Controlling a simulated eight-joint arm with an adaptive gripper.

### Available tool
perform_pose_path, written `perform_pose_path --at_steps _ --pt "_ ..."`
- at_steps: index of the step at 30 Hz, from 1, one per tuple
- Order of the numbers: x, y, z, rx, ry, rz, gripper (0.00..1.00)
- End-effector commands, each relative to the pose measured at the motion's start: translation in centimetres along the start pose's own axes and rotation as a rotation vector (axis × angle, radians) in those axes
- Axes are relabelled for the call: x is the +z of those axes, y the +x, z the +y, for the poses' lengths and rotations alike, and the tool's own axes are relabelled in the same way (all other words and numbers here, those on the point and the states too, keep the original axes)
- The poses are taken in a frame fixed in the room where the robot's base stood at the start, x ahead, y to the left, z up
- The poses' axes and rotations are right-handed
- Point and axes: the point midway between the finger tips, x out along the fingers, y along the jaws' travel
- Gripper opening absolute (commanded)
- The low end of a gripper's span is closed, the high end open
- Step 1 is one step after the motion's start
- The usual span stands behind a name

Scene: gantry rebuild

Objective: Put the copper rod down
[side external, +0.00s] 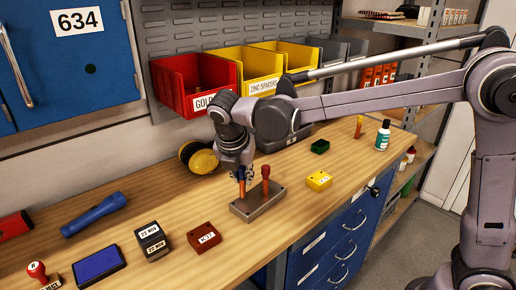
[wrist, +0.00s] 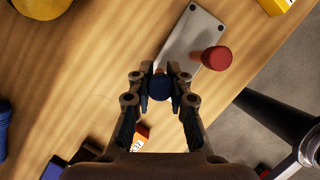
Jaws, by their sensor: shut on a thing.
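My gripper (side external: 241,174) is shut on the copper rod (side external: 242,188), an upright orange-brown rod, at the left end of a grey metal block (side external: 262,206). In the wrist view my gripper (wrist: 160,88) has its fingers on both sides of a round dark blue top (wrist: 160,87); the rod's shaft below it is hidden. I cannot tell whether the rod's lower end is in the block or just above it. A second rod (side external: 265,178) with a reddish top stands upright in the block, right of my gripper; it also shows in the wrist view (wrist: 216,58).
A brown-red labelled block (side external: 204,237), a dark stamp (side external: 152,241) and a blue pad (side external: 98,265) lie to the left. A yellow block (side external: 319,181) lies right. A yellow-black round item (side external: 199,157) is behind. Red and yellow bins (side external: 190,85) hang above the wooden bench.

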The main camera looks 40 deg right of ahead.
Motion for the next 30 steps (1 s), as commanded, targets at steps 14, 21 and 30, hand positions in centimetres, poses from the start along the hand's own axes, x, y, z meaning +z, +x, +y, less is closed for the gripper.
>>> perform_pose_path --at_steps 14,21,30 --pt "-0.31 0.77 0.0 0.0 0.0 0.0 0.0" --pt "-0.32 0.78 0.0 0.0 0.0 0.0 0.41" --pt "-0.21 0.15 -0.01 0.0 -0.001 0.0 0.41"
